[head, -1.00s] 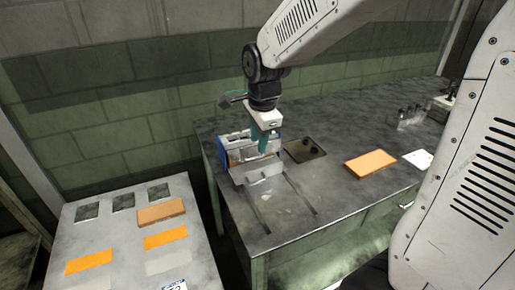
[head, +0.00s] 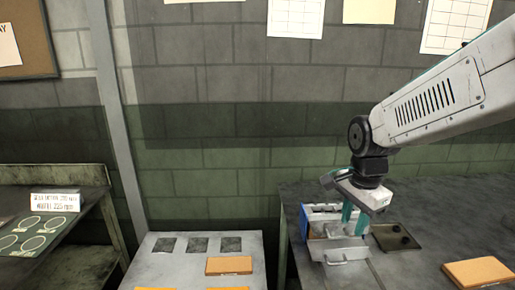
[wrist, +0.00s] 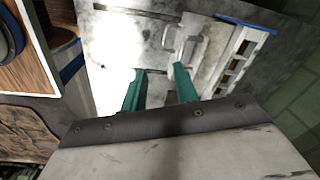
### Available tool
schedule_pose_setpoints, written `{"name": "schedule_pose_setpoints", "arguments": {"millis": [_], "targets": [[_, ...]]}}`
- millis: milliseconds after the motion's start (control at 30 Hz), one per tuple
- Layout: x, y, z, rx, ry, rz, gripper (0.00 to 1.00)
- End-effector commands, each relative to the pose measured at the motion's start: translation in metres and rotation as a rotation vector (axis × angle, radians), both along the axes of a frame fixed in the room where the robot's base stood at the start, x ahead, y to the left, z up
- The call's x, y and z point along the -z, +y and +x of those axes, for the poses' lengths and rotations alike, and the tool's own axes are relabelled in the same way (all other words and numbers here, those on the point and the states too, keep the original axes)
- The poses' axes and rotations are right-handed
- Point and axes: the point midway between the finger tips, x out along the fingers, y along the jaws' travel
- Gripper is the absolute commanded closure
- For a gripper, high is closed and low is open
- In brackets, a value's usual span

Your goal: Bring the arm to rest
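My gripper (head: 354,217) hangs over the grey bench at the right of the head view, close to a blue-sided metal fixture (head: 308,226). In the wrist view my gripper (wrist: 160,68) has its two teal fingers apart, with nothing between them. The fixture's pale front plate with a handle (head: 347,259) shows below the fingers. In the wrist view the handle (wrist: 188,42) lies just beyond the right fingertip; I cannot tell whether they touch. My arm reaches in from the right.
A dark plate (head: 398,237) and an orange block (head: 479,272) lie on the bench (head: 450,215). A lower pale table (head: 185,265) at left holds dark squares and an orange block (head: 229,265). A gap separates the tables.

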Motion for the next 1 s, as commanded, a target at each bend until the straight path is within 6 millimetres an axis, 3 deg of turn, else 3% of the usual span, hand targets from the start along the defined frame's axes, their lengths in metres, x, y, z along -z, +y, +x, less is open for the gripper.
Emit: {"name": "schedule_pose_setpoints", "arguments": {"millis": [300, 500, 700, 1000], "targets": [[-0.028, -0.014, -0.125, -0.862, 0.092, -0.035, 0.70], [-0.040, -0.021, -0.192, -1.168, 0.063, -0.059, 0.70], [-0.048, -0.024, -0.215, -1.174, -0.001, -0.102, 0.70], [-0.053, -0.025, -0.216, -1.165, -0.025, -0.118, 0.70]]}}
